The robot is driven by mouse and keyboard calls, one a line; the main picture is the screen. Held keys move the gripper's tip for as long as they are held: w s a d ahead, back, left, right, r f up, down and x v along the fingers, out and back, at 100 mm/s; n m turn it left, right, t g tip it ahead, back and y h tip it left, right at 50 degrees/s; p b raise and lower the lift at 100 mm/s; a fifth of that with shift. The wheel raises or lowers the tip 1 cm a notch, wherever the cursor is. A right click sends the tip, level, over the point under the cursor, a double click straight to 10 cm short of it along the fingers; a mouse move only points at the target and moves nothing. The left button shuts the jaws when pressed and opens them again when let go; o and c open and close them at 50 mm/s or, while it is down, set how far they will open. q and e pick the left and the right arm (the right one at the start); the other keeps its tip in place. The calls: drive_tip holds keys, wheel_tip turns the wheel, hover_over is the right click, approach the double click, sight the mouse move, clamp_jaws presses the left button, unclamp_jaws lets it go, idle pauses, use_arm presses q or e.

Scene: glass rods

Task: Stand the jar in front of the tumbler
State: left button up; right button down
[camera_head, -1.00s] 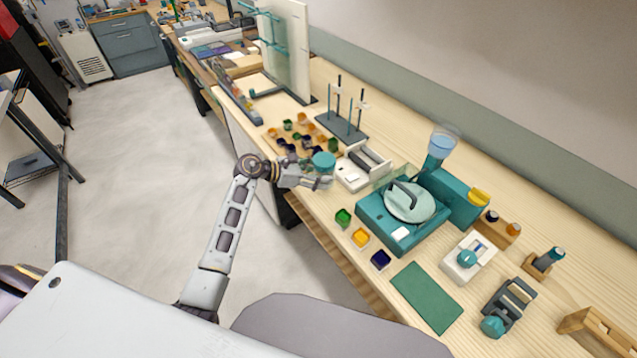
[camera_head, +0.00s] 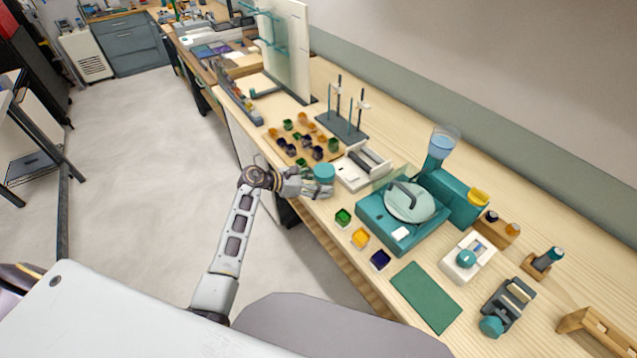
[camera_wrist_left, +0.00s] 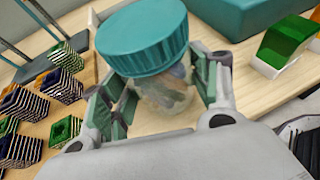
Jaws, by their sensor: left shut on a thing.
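The jar has a ribbed teal lid and a clear body with something greyish inside. In the head view the jar (camera_head: 323,173) is at the front edge of the wooden bench. My left gripper (camera_head: 318,187) is shut around its body. In the left wrist view the jar (camera_wrist_left: 145,45) stands slightly tilted between the fingers, its lower part partly hidden. I cannot tell whether its base touches the bench. I cannot tell for sure which device is the tumbler: a white-based unit with grey parts (camera_head: 362,167) stands just right of the jar, and a dark roller unit (camera_head: 508,303) stands far right.
Several small coloured trays (camera_head: 305,143) crowd the bench left of the jar. Green (camera_head: 343,217), yellow (camera_head: 361,238) and blue (camera_head: 380,260) trays line the front edge to the right. A teal disc machine (camera_head: 404,210) stands behind them. Bare wood shows near the jar.

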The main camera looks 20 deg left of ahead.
idle(0.3)
use_arm(q)
drive_tip(key=o, duration=1.4)
drive_tip(key=shift+f, duration=0.1)
drive_tip(key=shift+c, duration=0.2)
drive_tip(key=shift+r, duration=0.2)
drive_tip(key=shift+s+a+r, duration=0.15)
drive_tip(key=shift+s+a, duration=0.3)
drive_tip(key=shift+a, duration=0.15)
drive_tip(key=b+v, duration=0.1)
drive_tip(key=v, duration=0.9)
drive_tip(key=shift+s+r+b, duration=0.15)
drive_tip(key=shift+r+b, duration=0.05)
drive_tip(key=shift+b, duration=0.15)
drive_tip(key=shift+a, duration=0.1)
